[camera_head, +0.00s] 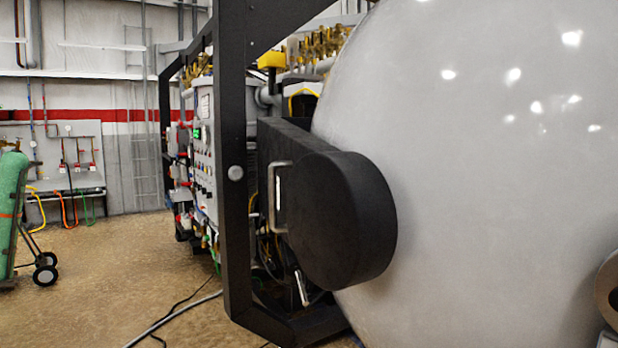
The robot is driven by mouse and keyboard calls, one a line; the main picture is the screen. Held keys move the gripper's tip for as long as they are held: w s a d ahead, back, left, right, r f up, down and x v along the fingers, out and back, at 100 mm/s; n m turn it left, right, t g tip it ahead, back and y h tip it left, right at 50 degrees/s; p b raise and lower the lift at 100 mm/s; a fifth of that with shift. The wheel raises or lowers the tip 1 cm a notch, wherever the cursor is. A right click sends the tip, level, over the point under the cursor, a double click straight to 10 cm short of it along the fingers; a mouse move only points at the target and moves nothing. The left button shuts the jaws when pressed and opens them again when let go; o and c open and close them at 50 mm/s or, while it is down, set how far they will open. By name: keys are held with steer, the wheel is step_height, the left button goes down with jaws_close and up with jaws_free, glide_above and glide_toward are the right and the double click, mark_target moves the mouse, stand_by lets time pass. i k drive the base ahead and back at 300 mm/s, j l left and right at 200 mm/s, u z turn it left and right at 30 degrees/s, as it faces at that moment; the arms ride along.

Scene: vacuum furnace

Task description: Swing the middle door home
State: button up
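A large pale grey domed shell (480,170) fills the right half of the view; it looks like a furnace door or vessel end. In front of its left side is a black rounded block (345,220) with a flat face. A pale bar handle (278,197) stands upright at the left edge of this block. I cannot tell which of these is the middle door, or how far open it stands. A second, slim pale lever (300,288) hangs below the block. My gripper is not in view.
A black frame post (233,170) stands left of the block, with a control panel (203,140) behind it. Cables (175,318) lie on the floor. A green gas cylinder (10,215) on a wheeled cart stands far left. The brown floor (110,270) between is mostly open.

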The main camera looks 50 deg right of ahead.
mark_target(450, 180)
steer(key=i+z, duration=0.45)
steer(key=z, duration=0.3)
steer(key=i+j+z, duration=0.15)
steer(key=z, duration=0.2)
steer(key=i+j+z, duration=0.4)
steer(key=k+l+z, duration=0.15)
steer(key=k+z, duration=0.2)
steer(key=k, duration=0.35)
steer(key=l, duration=0.6)
